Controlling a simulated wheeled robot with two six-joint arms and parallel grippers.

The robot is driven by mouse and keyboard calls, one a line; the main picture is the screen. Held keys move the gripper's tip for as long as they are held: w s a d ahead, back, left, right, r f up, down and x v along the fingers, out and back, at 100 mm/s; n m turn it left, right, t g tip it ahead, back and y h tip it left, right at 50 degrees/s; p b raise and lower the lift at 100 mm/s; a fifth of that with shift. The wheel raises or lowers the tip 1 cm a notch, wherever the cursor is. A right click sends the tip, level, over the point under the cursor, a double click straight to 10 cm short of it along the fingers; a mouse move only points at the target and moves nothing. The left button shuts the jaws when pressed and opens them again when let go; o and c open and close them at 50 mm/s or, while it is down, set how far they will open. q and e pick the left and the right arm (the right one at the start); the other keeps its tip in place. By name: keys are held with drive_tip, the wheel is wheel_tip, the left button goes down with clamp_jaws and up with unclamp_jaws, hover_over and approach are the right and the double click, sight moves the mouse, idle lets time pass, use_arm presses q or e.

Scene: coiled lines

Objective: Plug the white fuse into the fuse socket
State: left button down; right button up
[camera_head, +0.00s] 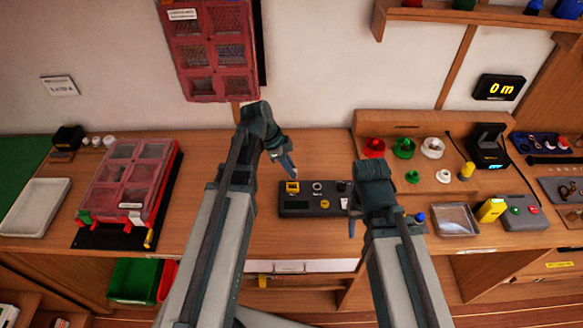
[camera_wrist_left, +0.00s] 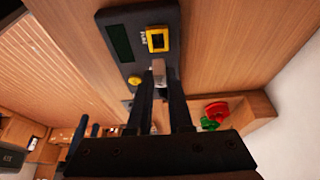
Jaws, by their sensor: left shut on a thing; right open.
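The panel (camera_head: 315,208) is a dark box on the workbench. Its fuse socket (camera_wrist_left: 157,39) has a yellow rectangular frame with a dark opening; it also shows in the head view (camera_head: 292,187). My left gripper (camera_wrist_left: 159,82) is shut on the white fuse (camera_wrist_left: 158,70), a small pale block between the fingertips. The fuse is beside the socket frame, apart from its opening in the wrist picture; its height above the panel is hard to tell. My right gripper (camera_head: 351,227) is open by the panel's right end, its fingers partly hidden by my arm.
A wooden stand with red, green and white round parts (camera_head: 404,147) is behind right. A clear tray (camera_head: 455,219), a yellow block (camera_head: 491,210) and a grey button box (camera_head: 523,212) are at right. A red compartment case (camera_head: 130,180) lies left. Bench left of the panel is bare.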

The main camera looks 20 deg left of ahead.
use_arm(q)
drive_tip(key=shift+a+f, duration=0.1)
use_arm(e)
drive_tip(key=shift+a+f, duration=0.1)
drive_tip(key=shift+a, duration=0.05)
use_arm(q)
drive_tip(key=shift+f+b, duration=0.35)
drive_tip(key=shift+b, duration=0.15)
drive_tip(key=shift+f+b, duration=1.65)
drive_tip(key=shift+f, duration=0.05)
use_arm(e)
drive_tip(key=shift+f, duration=2)
use_arm(q)
drive_tip(key=shift+f+b, duration=0.8)
drive_tip(key=shift+b, duration=0.05)
use_arm(e)
drive_tip(key=shift+f, duration=0.85)
use_arm(q)
drive_tip(key=c, duration=0.8)
unclamp_jaws()
drive_tip(key=shift+o, duration=0.2)
use_arm(e)
drive_tip(key=shift+r, duration=0.1)
